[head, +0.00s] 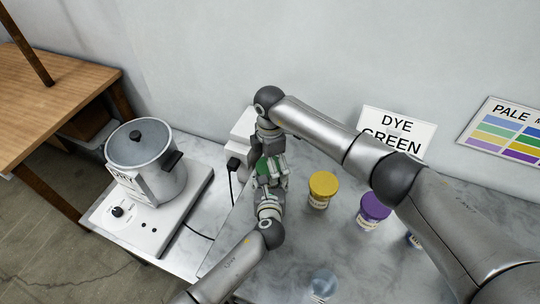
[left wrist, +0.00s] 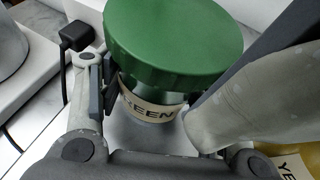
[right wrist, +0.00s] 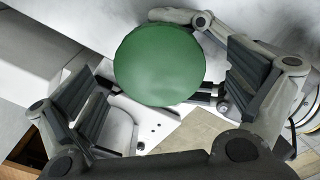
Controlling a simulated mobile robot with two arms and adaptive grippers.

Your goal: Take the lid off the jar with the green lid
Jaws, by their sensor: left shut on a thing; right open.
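The jar with the green lid (head: 263,166) stands on the grey marble table and is mostly hidden by my grippers in the head view. In the left wrist view its green lid (left wrist: 175,38) is on the jar body (left wrist: 152,108), whose label reads partly "EEN". My left gripper (head: 270,186) is shut around the jar body below the lid. My right gripper (head: 272,157) is open above the jar. In the right wrist view the round green lid (right wrist: 160,64) lies between and beyond its spread fingers, with gaps on both sides.
A yellow-lidded jar (head: 322,188) and a purple-lidded jar (head: 374,208) stand to the right, and a clear-looking jar (head: 323,284) at the front. A sign reading "DYE GREEN" (head: 398,128) stands behind. A metal pot (head: 150,165) sits on a hot plate (head: 150,225) at left.

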